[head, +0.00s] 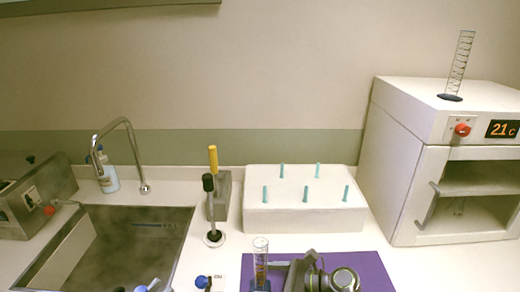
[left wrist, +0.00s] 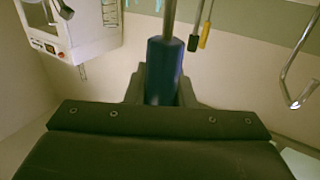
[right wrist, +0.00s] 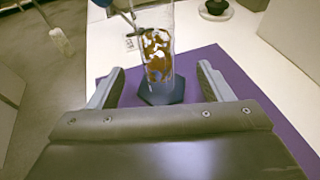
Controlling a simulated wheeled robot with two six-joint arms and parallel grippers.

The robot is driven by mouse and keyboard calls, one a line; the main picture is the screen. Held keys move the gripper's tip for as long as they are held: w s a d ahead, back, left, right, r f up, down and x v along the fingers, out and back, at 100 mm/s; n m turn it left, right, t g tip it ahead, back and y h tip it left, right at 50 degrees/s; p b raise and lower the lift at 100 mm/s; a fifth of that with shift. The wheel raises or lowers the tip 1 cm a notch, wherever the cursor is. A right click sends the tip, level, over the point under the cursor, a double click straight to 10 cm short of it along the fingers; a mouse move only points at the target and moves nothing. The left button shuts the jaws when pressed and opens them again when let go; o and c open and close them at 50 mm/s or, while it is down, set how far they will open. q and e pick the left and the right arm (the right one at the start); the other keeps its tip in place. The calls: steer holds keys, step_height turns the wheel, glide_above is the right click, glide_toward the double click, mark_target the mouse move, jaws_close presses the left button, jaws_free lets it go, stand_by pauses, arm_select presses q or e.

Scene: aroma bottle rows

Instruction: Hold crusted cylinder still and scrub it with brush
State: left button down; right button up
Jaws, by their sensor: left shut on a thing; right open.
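The crusted cylinder (head: 261,262) is a clear graduated tube with brown crust and a dark blue foot, upright on the purple mat (head: 374,266). In the right wrist view the cylinder (right wrist: 158,55) stands between the spread fingers of my right gripper (right wrist: 160,70), which is open with gaps on both sides. My left gripper (left wrist: 163,88) is shut on the dark blue handle of the brush (left wrist: 163,65), whose metal rod runs out from it. A pale brush head (right wrist: 61,41) hangs in the right wrist view, left of the cylinder and apart from it.
A white block with teal pegs (head: 305,215) stands behind the mat. A stand with black and yellow handles (head: 222,195) is left of it. The sink (head: 130,250) is at left. A white oven (head: 405,165) with another cylinder (head: 460,62) on top is at right.

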steer(key=shift+w+a+f, duration=0.2)
steer(key=shift+a+f, duration=0.05)
steer(key=shift+a, duration=0.4)
steer(key=c, duration=1.2)
steer(key=shift+c, duration=0.2)
